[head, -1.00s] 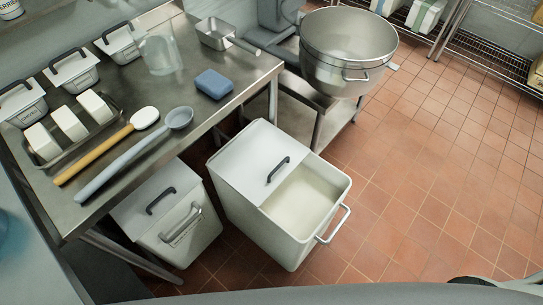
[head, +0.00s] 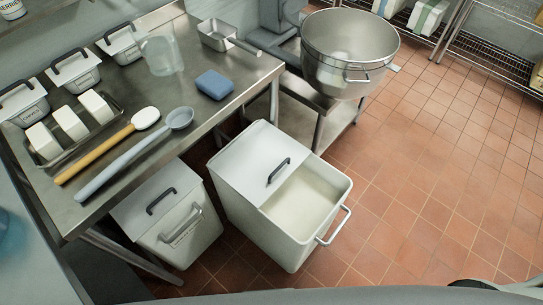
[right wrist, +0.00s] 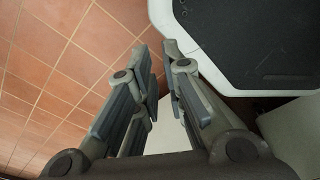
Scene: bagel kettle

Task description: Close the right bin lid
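The right bin (head: 248,221) is a white bin on the floor, partly out from under the table's edge. Its lid (head: 262,158) covers the far half, with a dark handle (head: 279,171) on top. The near half is open and shows pale contents (head: 305,204). A metal handle (head: 336,226) is on its front. The left bin (head: 182,237) stands beside it with its lid (head: 155,201) closed. My right gripper (right wrist: 158,75) shows in the right wrist view with its fingers apart and nothing between them. My left gripper is not in view.
A steel table (head: 187,110) at left holds a blue sponge (head: 214,84), two long utensils, a tray of white blocks and several lidded containers. A large steel mixing bowl (head: 350,50) stands behind the bin. The tiled floor (head: 440,170) at right is clear.

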